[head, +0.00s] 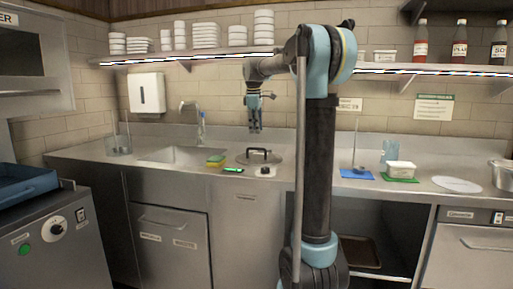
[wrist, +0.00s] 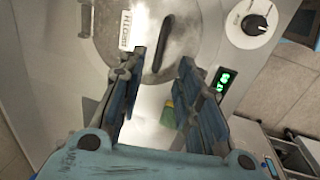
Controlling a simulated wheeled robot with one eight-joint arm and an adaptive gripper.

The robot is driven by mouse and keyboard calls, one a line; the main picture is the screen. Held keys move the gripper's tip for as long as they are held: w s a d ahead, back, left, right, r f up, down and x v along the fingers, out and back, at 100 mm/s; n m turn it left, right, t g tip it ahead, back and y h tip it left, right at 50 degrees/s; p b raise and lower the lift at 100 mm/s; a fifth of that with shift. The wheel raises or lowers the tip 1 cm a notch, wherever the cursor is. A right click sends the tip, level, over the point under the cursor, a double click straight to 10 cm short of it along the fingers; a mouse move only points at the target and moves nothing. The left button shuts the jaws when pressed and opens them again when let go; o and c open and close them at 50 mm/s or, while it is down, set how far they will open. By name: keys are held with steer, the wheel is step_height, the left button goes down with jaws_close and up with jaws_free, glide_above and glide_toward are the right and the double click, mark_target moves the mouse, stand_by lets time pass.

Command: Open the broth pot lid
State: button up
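The broth pot lid (head: 245,160) is a round grey metal disc with a dark bar handle (head: 259,152), set in the counter right of the sink. It lies flat and looks closed. In the wrist view the lid (wrist: 190,25) carries a white label (wrist: 131,30) that seems to read BROTH, seen mirrored or turned. Its handle (wrist: 159,45) shows between and beyond my fingertips. My gripper (head: 255,130) points down above the lid, apart from it. In the wrist view my gripper (wrist: 163,62) has its fingers wide apart with nothing between them. The pot's inside is hidden.
A control knob (head: 265,171) and a green display (head: 233,169) sit in front of the lid. A yellow-green sponge (head: 216,159) lies to its left, by the sink (head: 180,155). A wall shelf (head: 225,52) with stacked dishes runs above. Counter right of my arm holds a blue mat (head: 349,174) and containers.

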steer(key=f, duration=0.3)
steer(key=w+f, duration=0.1)
steer(key=f, duration=0.5)
steer(key=shift+w+d, duration=0.3)
steer(key=shift+w, duration=0.05)
steer(key=shift+c, duration=0.5)
jaws_close()
